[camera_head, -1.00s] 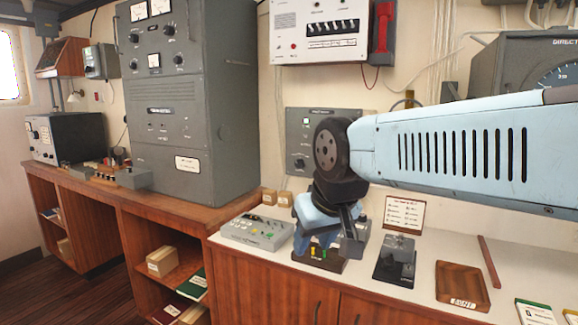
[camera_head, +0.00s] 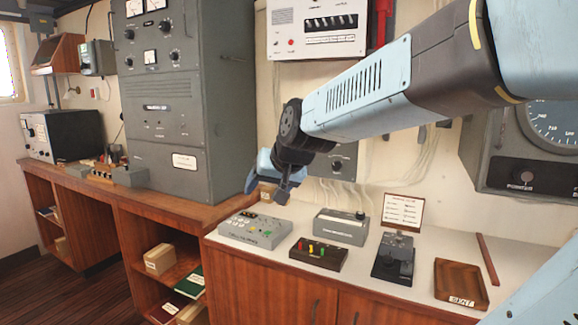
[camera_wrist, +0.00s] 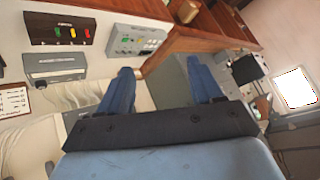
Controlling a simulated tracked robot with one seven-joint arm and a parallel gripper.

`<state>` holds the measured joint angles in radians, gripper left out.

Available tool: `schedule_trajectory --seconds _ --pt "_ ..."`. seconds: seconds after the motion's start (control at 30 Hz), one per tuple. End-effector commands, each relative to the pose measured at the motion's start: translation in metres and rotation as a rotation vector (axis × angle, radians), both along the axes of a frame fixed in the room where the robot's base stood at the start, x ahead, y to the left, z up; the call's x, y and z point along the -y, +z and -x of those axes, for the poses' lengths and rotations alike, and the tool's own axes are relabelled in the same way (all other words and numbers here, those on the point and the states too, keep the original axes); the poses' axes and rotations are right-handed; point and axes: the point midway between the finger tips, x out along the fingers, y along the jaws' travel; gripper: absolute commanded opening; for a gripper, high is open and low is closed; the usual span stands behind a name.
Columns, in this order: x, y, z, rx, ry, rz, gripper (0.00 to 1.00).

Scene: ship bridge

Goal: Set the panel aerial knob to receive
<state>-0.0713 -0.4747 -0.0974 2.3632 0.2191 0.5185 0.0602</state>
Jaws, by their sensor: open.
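The grey wall panel (camera_head: 346,154) is mostly hidden behind my arm in the head view. A dark knob (camera_head: 337,164) shows on it below the arm; its label and setting are too small to read. My gripper (camera_head: 266,184) is open and empty, left of the panel, above the counter and in front of the tall grey cabinet. In the wrist view my two blue fingers (camera_wrist: 161,78) are spread apart with nothing held between them. A grey edge beside the left finger may be the panel, but I cannot tell.
The counter holds a grey button box (camera_head: 254,230), a block with coloured levers (camera_head: 318,254), a grey box (camera_head: 341,228), a black key unit (camera_head: 393,258) and a wooden tray (camera_head: 461,284). The tall grey cabinet (camera_head: 180,110) stands left. A white box (camera_head: 318,27) hangs above my arm.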

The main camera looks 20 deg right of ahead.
Motion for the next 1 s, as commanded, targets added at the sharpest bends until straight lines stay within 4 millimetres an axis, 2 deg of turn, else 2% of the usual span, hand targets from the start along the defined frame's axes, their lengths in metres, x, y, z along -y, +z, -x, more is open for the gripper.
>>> schedule_trajectory --seconds 0.03,0.2,0.5,0.8,1.0 --pt "0.001 0.001 -0.023 0.023 -0.031 -0.031 0.65" --pt "0.014 0.008 -0.097 0.127 -0.164 -0.129 0.65" --pt "0.053 0.000 -0.215 0.313 -0.435 -0.232 0.65" --pt "0.103 -0.029 -0.305 0.517 -0.719 -0.239 0.65" --pt "0.134 -0.055 -0.346 0.670 -0.893 -0.191 0.65"
